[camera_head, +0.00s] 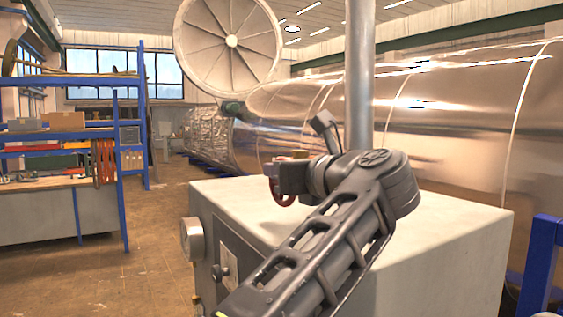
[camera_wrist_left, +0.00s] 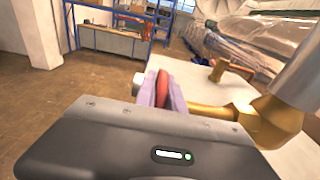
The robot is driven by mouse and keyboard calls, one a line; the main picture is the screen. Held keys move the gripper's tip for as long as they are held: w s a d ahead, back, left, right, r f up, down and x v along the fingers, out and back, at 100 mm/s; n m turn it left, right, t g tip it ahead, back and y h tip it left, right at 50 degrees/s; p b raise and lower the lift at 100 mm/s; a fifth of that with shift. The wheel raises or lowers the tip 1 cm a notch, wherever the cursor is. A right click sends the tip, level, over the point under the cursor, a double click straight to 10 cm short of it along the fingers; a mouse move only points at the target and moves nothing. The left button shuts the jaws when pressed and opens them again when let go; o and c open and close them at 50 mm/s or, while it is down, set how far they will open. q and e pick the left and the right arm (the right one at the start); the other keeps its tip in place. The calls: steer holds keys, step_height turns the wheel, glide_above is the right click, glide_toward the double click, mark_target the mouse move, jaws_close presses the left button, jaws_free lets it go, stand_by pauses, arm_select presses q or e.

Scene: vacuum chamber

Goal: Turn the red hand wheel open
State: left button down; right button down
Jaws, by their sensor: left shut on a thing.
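The red hand wheel (camera_head: 284,198) shows only in part in the head view, just below my left gripper (camera_head: 278,182) and above the white cabinet top. In the left wrist view the wheel's red rim (camera_wrist_left: 162,84) stands between the pale purple fingers of my left gripper (camera_wrist_left: 164,92). The gripper is shut on the rim. A brass valve stem (camera_wrist_left: 222,112) runs from beside the fingers to a brass fitting (camera_wrist_left: 275,122) on a grey pipe (camera_wrist_left: 306,82). My left wrist and forearm hide most of the valve in the head view. My right gripper is not in view.
The white cabinet (camera_head: 450,225) stands under the valve, with the upright grey pipe (camera_head: 359,80) rising above it. A large shiny chamber (camera_head: 450,130) lies behind. A blue shelf and bench (camera_head: 75,182) stand at left, with open brown floor (camera_head: 150,240) between.

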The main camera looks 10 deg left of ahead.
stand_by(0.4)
arm_select(q)
steer(key=c, duration=1.4)
jaws_free()
steer(key=shift+c, duration=0.2)
steer(key=v, duration=0.7)
steer(key=shift+s+d, duration=0.25)
steer(key=shift+s, duration=0.05)
steer(key=shift+r, duration=0.15)
